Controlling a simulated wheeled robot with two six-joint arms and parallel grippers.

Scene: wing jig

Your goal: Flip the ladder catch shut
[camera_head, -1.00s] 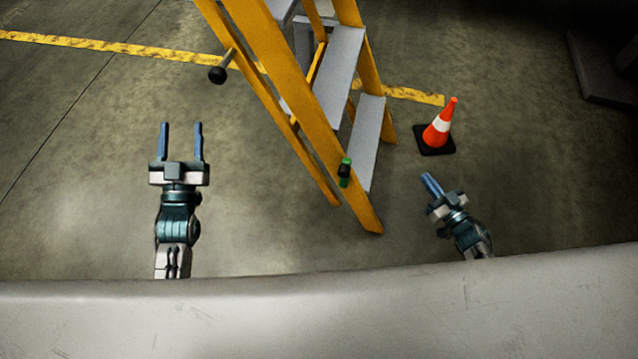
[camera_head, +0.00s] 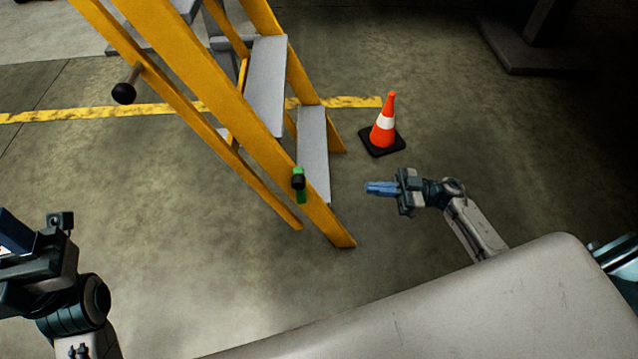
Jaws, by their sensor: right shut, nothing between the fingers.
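The yellow ladder (camera_head: 205,75) with grey steps stands at the upper left to middle. A small catch with a black knob on a green plate (camera_head: 300,196) sits low on its near rail. A second black ball knob (camera_head: 124,93) on a short rod sticks out from the ladder's left rail. My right gripper (camera_head: 370,188) is shut and empty, pointing left, to the right of the green-plated catch and apart from it. My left gripper (camera_head: 14,232) is at the left edge, partly cut off. I cannot tell whether its fingers are apart.
An orange and white cone (camera_head: 384,125) on a black base stands behind my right gripper, right of the ladder. A yellow floor line (camera_head: 80,113) runs behind the ladder. The floor between my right gripper and the ladder is clear. A dark block (camera_head: 535,55) lies at the upper right.

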